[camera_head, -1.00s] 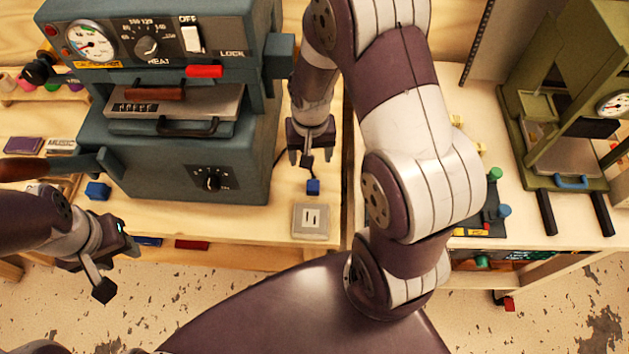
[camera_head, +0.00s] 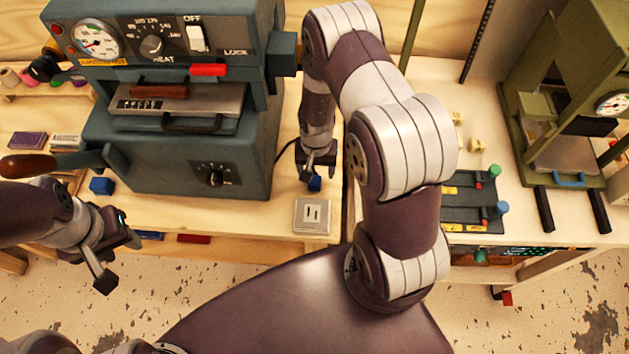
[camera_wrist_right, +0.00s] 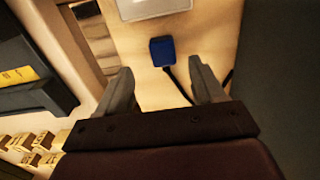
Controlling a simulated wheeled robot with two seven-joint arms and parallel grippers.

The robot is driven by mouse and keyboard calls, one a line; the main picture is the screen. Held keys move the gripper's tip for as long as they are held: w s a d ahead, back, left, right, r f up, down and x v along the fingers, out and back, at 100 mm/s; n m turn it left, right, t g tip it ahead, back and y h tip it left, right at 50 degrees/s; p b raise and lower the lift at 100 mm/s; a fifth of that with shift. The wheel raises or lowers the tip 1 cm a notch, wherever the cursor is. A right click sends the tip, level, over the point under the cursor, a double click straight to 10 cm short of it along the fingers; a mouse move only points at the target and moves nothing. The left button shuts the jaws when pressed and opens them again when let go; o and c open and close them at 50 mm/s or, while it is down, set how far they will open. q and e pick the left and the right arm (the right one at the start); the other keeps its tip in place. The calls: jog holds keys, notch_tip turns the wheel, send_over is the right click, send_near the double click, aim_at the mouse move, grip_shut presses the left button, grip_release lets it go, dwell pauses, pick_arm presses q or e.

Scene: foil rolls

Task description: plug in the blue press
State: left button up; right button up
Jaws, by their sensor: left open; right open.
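The blue-grey press (camera_head: 180,150) stands on the wooden bench at the left, its switch near the OFF label. A small blue plug (camera_head: 314,183) lies on the bench right of the press; it also shows in the right wrist view (camera_wrist_right: 162,51) with a dark cord running back between the fingers. A grey socket plate (camera_head: 312,215) with two slots lies just in front of the plug. My right gripper (camera_head: 316,172) is open just behind the plug, and its fingers (camera_wrist_right: 160,85) are not closed on it. My left gripper (camera_head: 118,258) is open and empty in front of the bench.
A blue block (camera_head: 101,186) lies left of the press. A green press (camera_head: 560,120) with two dark handles stands on the right bench. A dark panel with coloured knobs (camera_head: 472,205) lies left of it. A gap separates the benches.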

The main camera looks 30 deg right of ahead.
aim_at(314, 180)
jog(key=shift+f, duration=0.15)
jog(key=f, duration=0.5)
jog(key=shift+w+a+p, duration=0.1)
jog(key=shift+w+p, duration=0.15)
jog(key=shift+p, duration=0.15)
jog(key=c, duration=1.1)
